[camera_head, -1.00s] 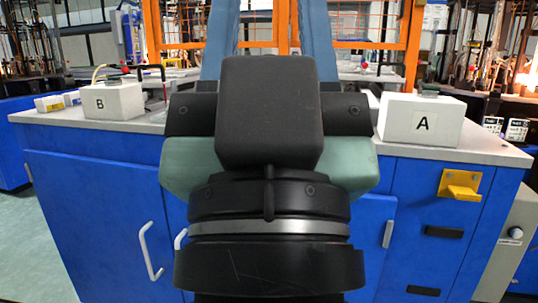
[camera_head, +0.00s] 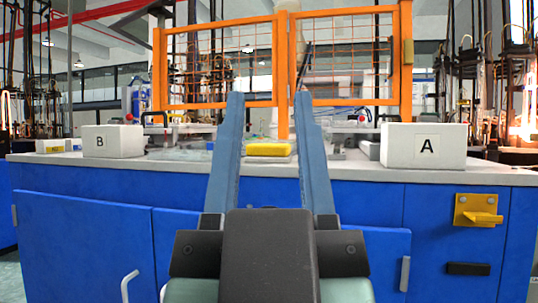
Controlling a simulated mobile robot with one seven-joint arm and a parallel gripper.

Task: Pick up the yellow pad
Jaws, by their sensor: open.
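The yellow pad (camera_head: 268,149) lies on the workbench top near its middle, in the head view. It is a small flat yellow block and looks set on a pale base. My gripper (camera_head: 264,97) is open, with its two long blue fingers pointing up and away in the picture. The pad shows between the fingers, apart from both in the picture. The gripper's distance from the pad is hard to tell. Nothing is held.
White box B (camera_head: 113,141) stands on the bench at left and white box A (camera_head: 423,146) at right. An orange mesh guard (camera_head: 346,58) stands behind the bench. A yellow bracket (camera_head: 478,211) juts from the blue cabinet front (camera_head: 430,225).

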